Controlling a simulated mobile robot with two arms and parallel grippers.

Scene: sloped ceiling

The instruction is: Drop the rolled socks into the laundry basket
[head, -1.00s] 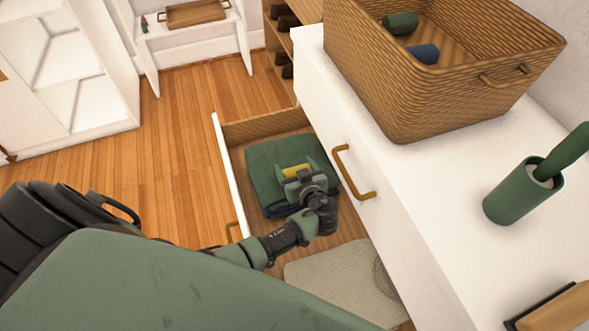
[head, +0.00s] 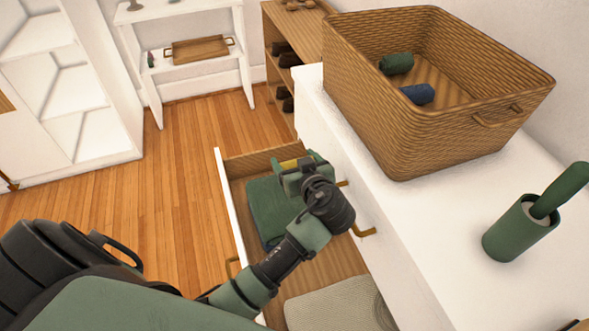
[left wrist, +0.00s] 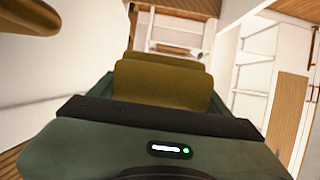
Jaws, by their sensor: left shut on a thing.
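My left gripper (head: 305,163) is shut on a mustard-yellow pair of rolled socks (head: 289,164), above the open drawer and close to the dresser front. The yellow roll (left wrist: 160,83) fills the middle of the left wrist view, between the fingers. The gripper partly hides the roll in the head view. The wicker laundry basket (head: 400,135) stands on the white dresser top, up and right of the gripper. A green roll (head: 396,64) and a blue roll (head: 417,94) lie inside it. My right gripper is not in view.
The open drawer (head: 262,158) holds folded green cloth (head: 268,210) and a beige woven piece (head: 335,302). A brass handle (head: 363,232) sticks out of the dresser front. A green holder (head: 518,230) with a green-handled item stands right of the basket.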

